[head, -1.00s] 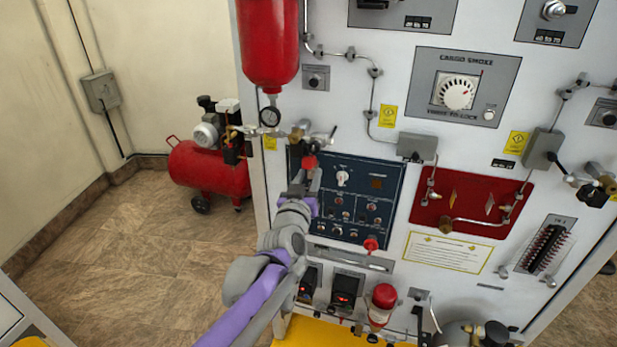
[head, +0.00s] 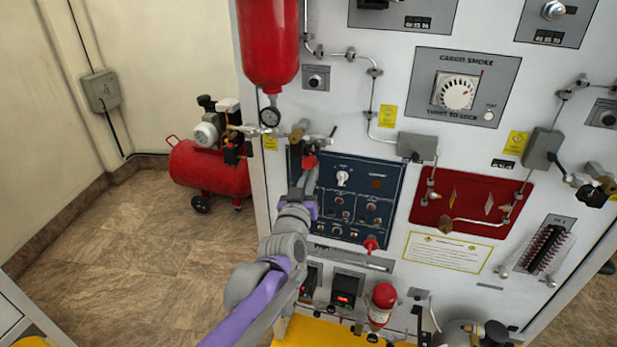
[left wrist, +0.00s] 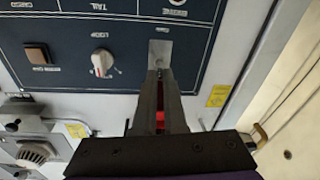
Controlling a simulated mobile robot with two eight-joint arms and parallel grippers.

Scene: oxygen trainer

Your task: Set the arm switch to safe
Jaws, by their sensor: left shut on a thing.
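The dark blue switch panel (head: 357,187) is on the front of the white trainer cabinet. It also shows in the left wrist view (left wrist: 75,40), turned over. My left gripper (head: 307,175) is at the panel's upper left part. In the left wrist view its fingers (left wrist: 160,76) are shut on a small toggle, taken as the arm switch, at a grey metal plate (left wrist: 160,50). A red part (head: 309,162) shows by the fingertips in the head view, and red shows between the fingers in the wrist view. The fingers hide most of the toggle, so its position cannot be read. My right gripper is not in view.
A white rotary knob (head: 342,178) sits right of the gripper on the panel. A red cylinder (head: 268,45) with a gauge (head: 270,117) and valve fittings hangs just above. A red compressor (head: 210,167) stands on the floor at left, where the floor is mostly clear.

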